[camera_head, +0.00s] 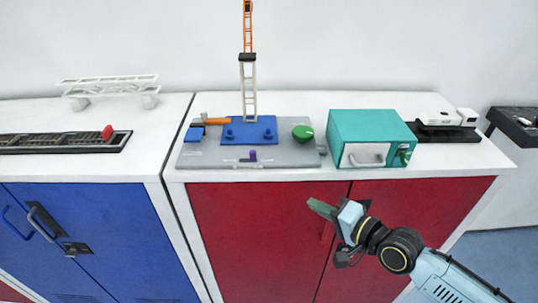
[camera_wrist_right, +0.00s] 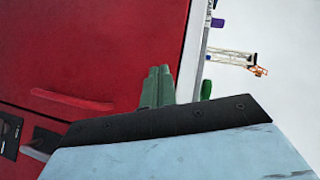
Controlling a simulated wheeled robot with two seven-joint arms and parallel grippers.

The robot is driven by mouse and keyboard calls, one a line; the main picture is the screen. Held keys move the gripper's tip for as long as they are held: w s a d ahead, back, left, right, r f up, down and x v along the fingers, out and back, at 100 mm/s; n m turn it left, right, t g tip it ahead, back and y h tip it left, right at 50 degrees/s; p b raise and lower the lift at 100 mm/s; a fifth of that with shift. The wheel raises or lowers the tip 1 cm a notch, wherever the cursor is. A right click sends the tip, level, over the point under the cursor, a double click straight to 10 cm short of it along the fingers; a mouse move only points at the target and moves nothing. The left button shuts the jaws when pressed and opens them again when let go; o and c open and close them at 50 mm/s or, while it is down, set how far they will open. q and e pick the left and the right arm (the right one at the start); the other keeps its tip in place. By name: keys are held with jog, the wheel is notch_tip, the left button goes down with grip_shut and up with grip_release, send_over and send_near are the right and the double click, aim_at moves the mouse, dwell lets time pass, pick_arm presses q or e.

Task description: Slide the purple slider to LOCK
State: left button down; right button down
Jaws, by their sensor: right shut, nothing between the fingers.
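The small purple slider (camera_head: 253,156) stands at the front of a grey panel (camera_head: 205,158) on the white cabinet top. It also shows in the right wrist view (camera_wrist_right: 217,22), near the top, beyond the cabinet edge. The LOCK marking is too small to read. My right gripper (camera_head: 311,203) has green fingers and is shut and empty. It is in front of the red cabinet doors, below the top's front edge and to the right of the slider, well apart from it. The shut fingers also show in the right wrist view (camera_wrist_right: 158,85). My left gripper is not in view.
The panel also carries a blue base (camera_head: 249,131) with a crane tower (camera_head: 248,75), a green knob (camera_head: 302,132) and an orange-handled lever (camera_head: 216,121). A teal box (camera_head: 372,128) stands right of it. The red cabinet's handle (camera_wrist_right: 72,99) protrudes near my right gripper.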

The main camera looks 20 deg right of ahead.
aim_at(269, 169)
notch_tip(269, 169, up, 8)
jog(key=m+t+y, duration=0.1)
jog(key=m+t, duration=0.1)
jog(key=shift+w+m+y, duration=0.4)
jog(key=shift+w, duration=0.15)
jog(key=p+x, duration=0.1)
jog(key=x, duration=0.8)
jog(key=shift+w+a, duration=0.1)
jog(key=shift+w, duration=0.05)
jog(key=a, duration=0.1)
jog(key=w+a+p, duration=0.1)
jog(key=a, duration=0.1)
jog(key=shift+w, duration=0.1)
jog(key=shift+w+a, duration=0.1)
jog(key=shift+a, duration=0.45)
jog(key=shift+p, duration=0.3)
